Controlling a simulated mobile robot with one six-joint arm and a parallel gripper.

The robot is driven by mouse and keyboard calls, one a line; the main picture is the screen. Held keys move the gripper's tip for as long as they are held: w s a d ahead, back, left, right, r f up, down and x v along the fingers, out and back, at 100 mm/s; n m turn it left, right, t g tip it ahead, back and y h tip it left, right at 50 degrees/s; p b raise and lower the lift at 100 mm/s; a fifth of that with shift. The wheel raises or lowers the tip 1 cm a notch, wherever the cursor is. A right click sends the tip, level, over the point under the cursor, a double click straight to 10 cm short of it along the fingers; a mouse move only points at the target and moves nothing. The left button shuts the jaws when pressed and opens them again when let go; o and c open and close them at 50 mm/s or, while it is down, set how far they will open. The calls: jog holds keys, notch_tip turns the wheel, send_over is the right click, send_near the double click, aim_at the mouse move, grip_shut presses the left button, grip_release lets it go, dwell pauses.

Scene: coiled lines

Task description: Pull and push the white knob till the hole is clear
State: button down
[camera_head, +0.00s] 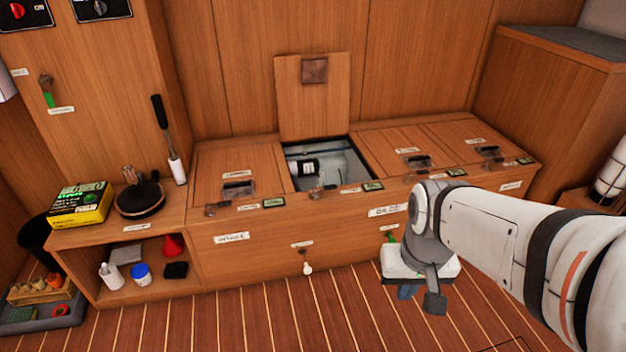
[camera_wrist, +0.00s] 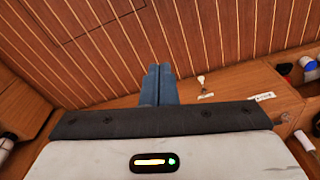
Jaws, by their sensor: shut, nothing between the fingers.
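The white knob (camera_head: 308,268) sits low on the front of the wooden bench, under a small label, with a short dark stem above it. It also shows in the wrist view (camera_wrist: 202,79), right of my fingers. My gripper (camera_head: 406,293) is right of the knob in the head view, low in front of the bench and apart from the knob. Its blue fingers (camera_wrist: 157,83) are together and empty. One hatch in the bench top is open, and a grey well (camera_head: 340,165) with a white and dark fitting shows inside. I cannot make out the hole itself.
The raised hatch lid (camera_head: 313,100) leans on the back wall. Closed hatches with latches lie on both sides. A shelf (camera_head: 125,288) with bottles and a red funnel is at left. The plank floor (camera_head: 250,325) before the knob is clear.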

jog(key=shift+d, duration=0.1)
jog(key=w+a+f+m+t, duration=0.2)
jog(key=w+f, duration=0.3)
jog(key=w, duration=0.4)
jog(key=w+a+f+m+t+y, duration=0.1)
jog(key=w+a+f+m+t, duration=0.1)
jog(key=w+f, duration=0.6)
jog(key=w+a+f+m+t, duration=0.2)
jog(key=w+f, duration=0.1)
jog(key=w, duration=0.8)
jog(key=m+t+y, duration=0.2)
jog(key=m+t, duration=0.3)
jog(key=t, duration=0.1)
send_near(309, 272)
jog(key=w+d+r, duration=0.3)
jog(key=w+r, duration=0.1)
jog(key=r, duration=0.4)
jog(key=s+f+m+t+y, duration=0.2)
jog(key=s+f+m+t, duration=0.2)
jog(key=s+f, duration=0.7)
jog(key=b+x, duration=0.2)
jog(key=x, duration=0.2)
jog(key=b+x, duration=0.2)
jog(key=x, duration=0.3)
jog(key=b+x, duration=0.1)
jog(key=x, duration=0.3)
jog(key=shift+w+a+f+b, duration=0.15)
jog(key=shift+a+f+b, duration=0.05)
jog(key=shift+a+b, duration=0.2)
